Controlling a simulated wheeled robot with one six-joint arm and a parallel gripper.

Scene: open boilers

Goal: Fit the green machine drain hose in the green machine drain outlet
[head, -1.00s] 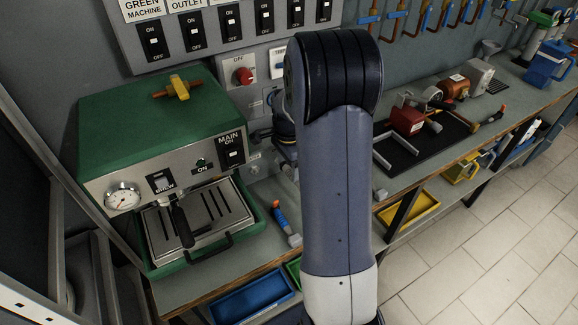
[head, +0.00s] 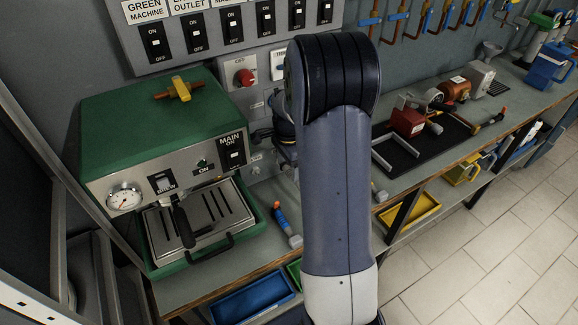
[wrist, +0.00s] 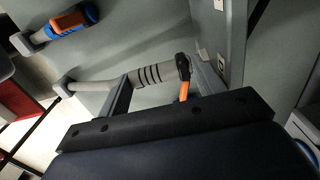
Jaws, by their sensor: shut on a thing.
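The green machine (head: 140,125) stands on the bench at left in the head view. My gripper (wrist: 160,85) shows in the wrist view with its fingers on either side of a grey hose with black bands (wrist: 148,76), which I take for the drain hose. It is shut on this hose. A black end piece and an orange part sit by the right finger, close to the grey wall. The hose's other end runs left to a pale bend. In the head view my arm hides most of the gripper and hose. I cannot clearly make out the drain outlet.
A blue and orange handled tool (head: 282,218) lies on the bench right of the machine; it also shows in the wrist view (wrist: 70,20). A switch panel (head: 215,35) and a red knob (head: 244,77) are on the wall. A black mat (head: 425,145) with parts lies further right.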

